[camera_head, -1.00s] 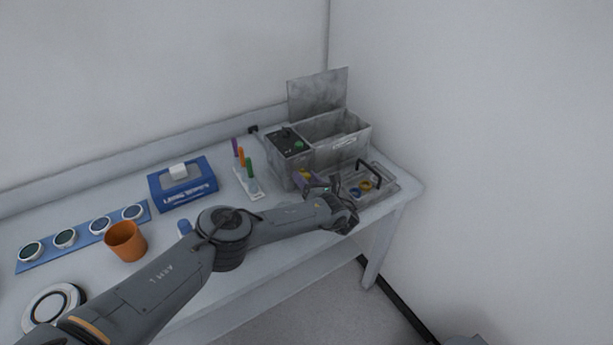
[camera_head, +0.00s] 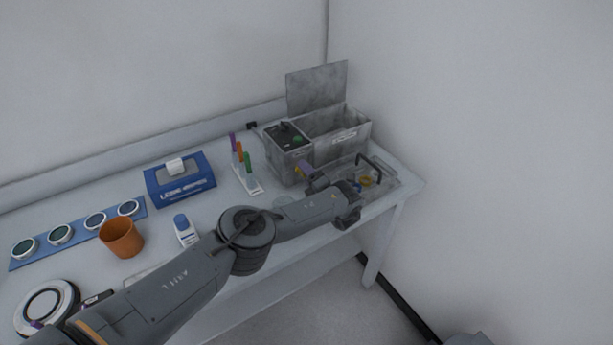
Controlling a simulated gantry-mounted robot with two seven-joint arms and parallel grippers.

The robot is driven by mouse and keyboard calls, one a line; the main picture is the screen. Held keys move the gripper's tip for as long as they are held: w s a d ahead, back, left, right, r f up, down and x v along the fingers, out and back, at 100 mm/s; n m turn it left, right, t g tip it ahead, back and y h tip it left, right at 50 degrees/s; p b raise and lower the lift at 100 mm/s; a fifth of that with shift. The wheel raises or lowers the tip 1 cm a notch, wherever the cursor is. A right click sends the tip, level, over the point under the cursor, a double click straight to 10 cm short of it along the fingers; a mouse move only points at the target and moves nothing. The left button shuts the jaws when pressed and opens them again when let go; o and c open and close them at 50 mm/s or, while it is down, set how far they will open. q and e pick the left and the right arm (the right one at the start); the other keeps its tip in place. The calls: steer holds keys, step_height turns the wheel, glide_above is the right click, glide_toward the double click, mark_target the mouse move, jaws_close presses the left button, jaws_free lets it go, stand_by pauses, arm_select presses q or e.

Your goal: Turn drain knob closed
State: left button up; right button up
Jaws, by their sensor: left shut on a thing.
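A grey metal tank unit with a control box (camera_head: 290,158) stands at the back right of the table, its lid raised behind it. My left gripper (camera_head: 309,180) reaches across the table to the front of this unit, low beside the control box. It is shut on what appears to be the drain knob, which is mostly hidden by the fingers and wrist. The knob's angle cannot be read. My right gripper is not in view.
A clear tray (camera_head: 385,183) with a black handle and small rings lies right of my wrist. A rack of coloured sticks (camera_head: 246,180), a blue wipes box (camera_head: 180,183), a white bottle (camera_head: 184,230) and an orange cup (camera_head: 121,238) stand left. A wall closes the right side.

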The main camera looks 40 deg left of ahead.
arm_select(q)
steer(key=shift+m+b, duration=0.45)
steer(key=shift+m, duration=0.75)
steer(key=o, duration=1)
steer(key=shift+o, duration=0.2)
steer(key=shift+d, duration=0.1)
steer(key=p+v, duration=0.3)
steer(key=v, duration=0.6)
steer(key=shift+d+r, duration=0.1)
steer(key=shift+d, duration=0.05)
steer(key=shift+s+d+p, duration=0.3)
steer(key=shift+d+p, duration=0.05)
steer(key=shift+d, duration=0.3)
